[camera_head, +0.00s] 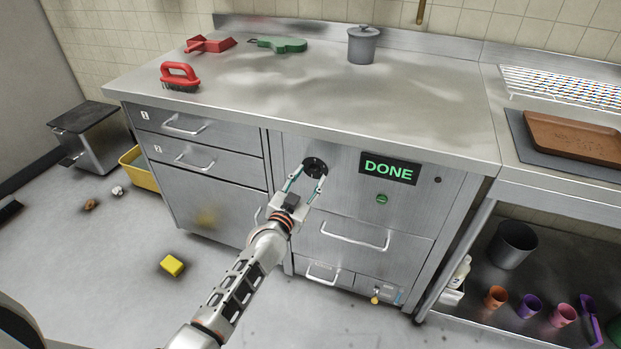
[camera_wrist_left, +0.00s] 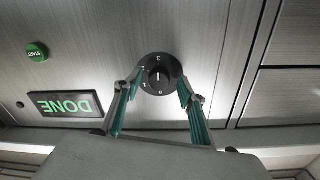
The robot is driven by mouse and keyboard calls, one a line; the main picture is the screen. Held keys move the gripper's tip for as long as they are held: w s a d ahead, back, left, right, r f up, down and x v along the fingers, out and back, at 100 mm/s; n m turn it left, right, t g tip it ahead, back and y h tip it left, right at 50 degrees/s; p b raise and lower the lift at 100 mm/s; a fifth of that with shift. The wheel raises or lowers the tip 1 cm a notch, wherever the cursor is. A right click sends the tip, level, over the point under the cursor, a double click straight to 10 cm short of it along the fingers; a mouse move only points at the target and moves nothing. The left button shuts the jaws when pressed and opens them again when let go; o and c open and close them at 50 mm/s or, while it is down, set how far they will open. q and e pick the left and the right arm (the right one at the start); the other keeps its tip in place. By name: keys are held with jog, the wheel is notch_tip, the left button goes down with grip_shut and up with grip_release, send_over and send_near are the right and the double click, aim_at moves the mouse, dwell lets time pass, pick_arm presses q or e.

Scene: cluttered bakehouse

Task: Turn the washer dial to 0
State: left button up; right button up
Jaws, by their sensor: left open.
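The washer dial (camera_head: 315,164) is a round black knob on the steel front panel, left of the display (camera_head: 388,168) reading DONE in green. In the left wrist view the dial (camera_wrist_left: 158,74) has a white mark on its knob and small white figures around its rim, too small to read surely. My left gripper (camera_head: 308,178) is open in front of the dial. Its two fingertips (camera_wrist_left: 160,82) stand on either side of the dial in the wrist view; I cannot tell whether they touch it. My right gripper is not in view.
A green START button (camera_head: 382,199) sits below the display. A drawer handle (camera_head: 355,235) juts out under the dial. The counter above (camera_head: 300,95) overhangs the panel. A yellow sponge (camera_head: 172,265) lies on the floor at left.

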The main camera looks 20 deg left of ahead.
pick_arm(q)
jog(key=shift+w, duration=0.3)
jog(key=c, duration=1)
jog(key=shift+c, duration=0.5)
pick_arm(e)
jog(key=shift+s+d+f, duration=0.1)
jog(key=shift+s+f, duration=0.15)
